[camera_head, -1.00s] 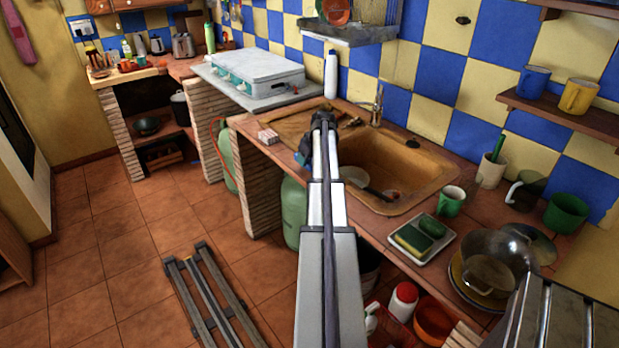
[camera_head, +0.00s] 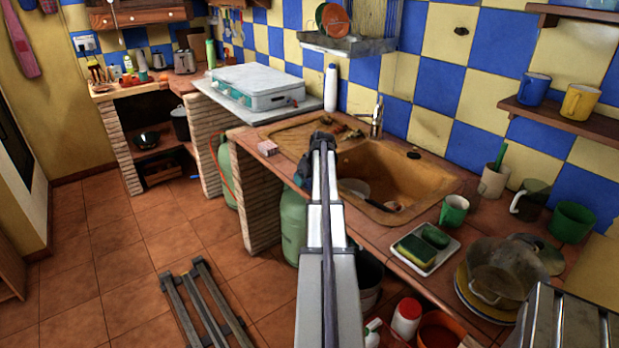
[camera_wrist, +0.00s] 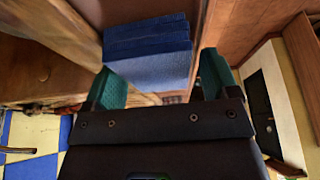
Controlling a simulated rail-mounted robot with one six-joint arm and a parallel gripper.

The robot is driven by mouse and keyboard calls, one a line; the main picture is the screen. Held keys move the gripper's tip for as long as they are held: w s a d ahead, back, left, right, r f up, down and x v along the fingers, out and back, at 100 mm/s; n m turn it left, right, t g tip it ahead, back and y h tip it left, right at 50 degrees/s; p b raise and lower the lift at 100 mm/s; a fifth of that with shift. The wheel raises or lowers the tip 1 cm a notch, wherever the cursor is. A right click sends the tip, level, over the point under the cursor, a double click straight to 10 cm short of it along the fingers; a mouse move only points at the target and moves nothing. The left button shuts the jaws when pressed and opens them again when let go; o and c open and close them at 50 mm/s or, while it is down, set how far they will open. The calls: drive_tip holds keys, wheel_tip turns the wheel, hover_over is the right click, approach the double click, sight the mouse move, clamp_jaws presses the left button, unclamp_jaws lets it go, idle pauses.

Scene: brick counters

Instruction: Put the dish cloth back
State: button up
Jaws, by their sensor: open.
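The dish cloth appears to be the blue folded fabric (camera_wrist: 148,50) in the wrist view, lying in layers just ahead of and partly between my fingers. My gripper (camera_wrist: 157,64) is open, with one teal finger on each side of the cloth. I cannot tell whether either finger touches it. In the head view my arm reaches to the front edge of the counter beside the sink (camera_head: 385,185). A dark blue patch (camera_head: 303,172) shows just left of the arm's end; I cannot tell if it is the cloth. My fingers are hidden there.
A small box (camera_head: 270,146) lies on the counter left of the arm. A green gas cylinder (camera_head: 293,215) stands below. The tiled floor at left is mostly clear.

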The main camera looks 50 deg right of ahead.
drive_tip(key=shift+d+r, duration=0.1)
drive_tip(key=shift+d, duration=0.2)
drive_tip(key=shift+s+r+p, duration=0.1)
drive_tip(key=shift+r+p, duration=0.2)
drive_tip(key=shift+p, duration=0.1)
drive_tip(key=p+v, duration=1)
drive_tip(key=v, duration=0.1)
drive_tip(key=shift+s+a+r+p, duration=0.2)
drive_tip(key=shift+p, duration=0.1)
